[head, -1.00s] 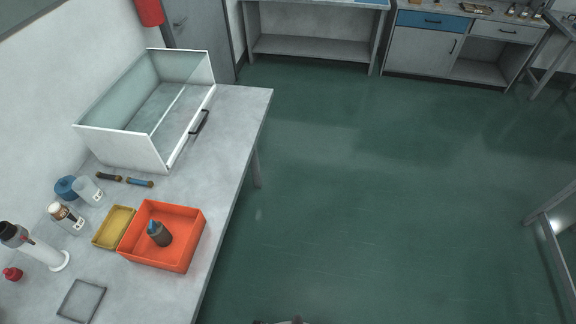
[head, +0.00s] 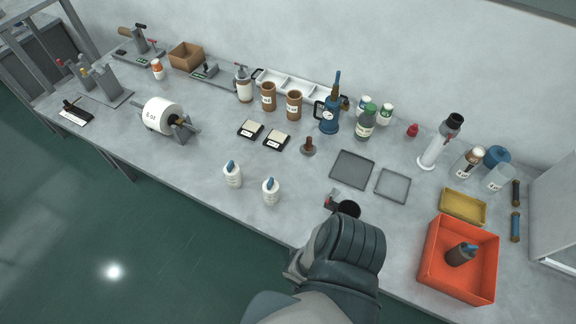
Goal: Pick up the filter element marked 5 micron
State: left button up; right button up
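Two brown cylinders with white labels, a left one (head: 268,96) and a right one (head: 293,105), stand upright at the back of the bench in the head view. A dark ribbed part of my own arm rises from the bottom middle and covers some bench front.
Two white bottles (head: 232,174) stand near the front edge. A white roll (head: 162,115) sits further left. Bare bench lies between them.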

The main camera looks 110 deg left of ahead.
aim_at(232, 171)
jog(key=k+u, duration=0.1)
jog(key=u, duration=4)
